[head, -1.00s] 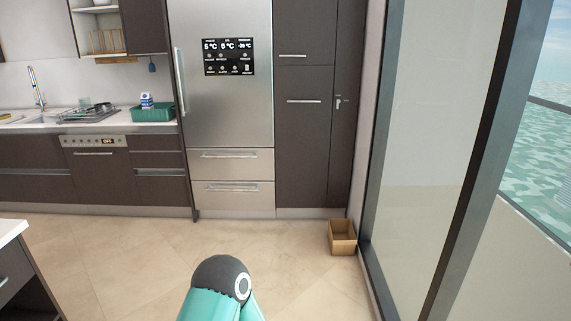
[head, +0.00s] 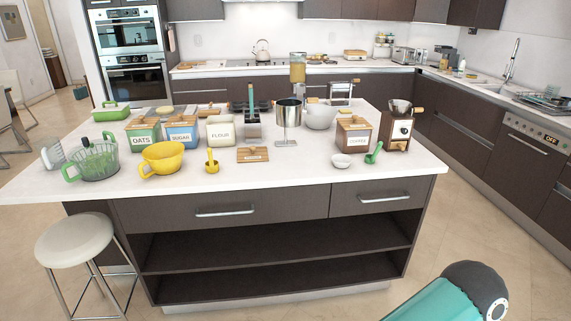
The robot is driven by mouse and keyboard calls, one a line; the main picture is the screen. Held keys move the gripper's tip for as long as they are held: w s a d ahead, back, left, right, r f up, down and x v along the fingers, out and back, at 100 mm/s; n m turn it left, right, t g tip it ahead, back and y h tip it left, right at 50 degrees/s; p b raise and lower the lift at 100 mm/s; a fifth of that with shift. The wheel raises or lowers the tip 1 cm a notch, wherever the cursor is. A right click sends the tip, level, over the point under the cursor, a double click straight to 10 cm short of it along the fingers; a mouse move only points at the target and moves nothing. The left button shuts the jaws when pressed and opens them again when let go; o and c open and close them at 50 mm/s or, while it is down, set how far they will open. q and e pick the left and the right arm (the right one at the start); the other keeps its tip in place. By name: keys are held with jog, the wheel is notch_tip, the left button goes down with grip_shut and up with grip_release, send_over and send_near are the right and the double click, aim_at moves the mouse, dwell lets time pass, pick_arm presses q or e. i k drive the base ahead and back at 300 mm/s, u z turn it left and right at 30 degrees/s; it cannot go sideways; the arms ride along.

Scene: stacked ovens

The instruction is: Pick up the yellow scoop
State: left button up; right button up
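The yellow scoop (head: 212,166) is on the white top of the kitchen island (head: 300,182), near its front edge. It is small, and its handle points up. It sits between a yellow mixing bowl (head: 162,158) with a handle on the left and a small wooden-looking board (head: 252,155) on the right. A green scoop (head: 374,153) lies farther right, beside a small white bowl (head: 341,160). Neither of my grippers is in view; only a teal and black link of my arm shows at the bottom right.
A green colander (head: 92,163), canisters and a coffee grinder (head: 398,127) crowd the island top behind and around the scoop. A white stool (head: 75,240) stands at the island's front left. Floor is clear at the lower right.

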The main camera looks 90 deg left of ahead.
aim_at(212, 166)
jog(key=u, duration=0.2)
jog(key=i, duration=0.25)
jog(key=u, duration=3.05)
jog(key=i, duration=1.05)
jog(key=z, duration=0.6)
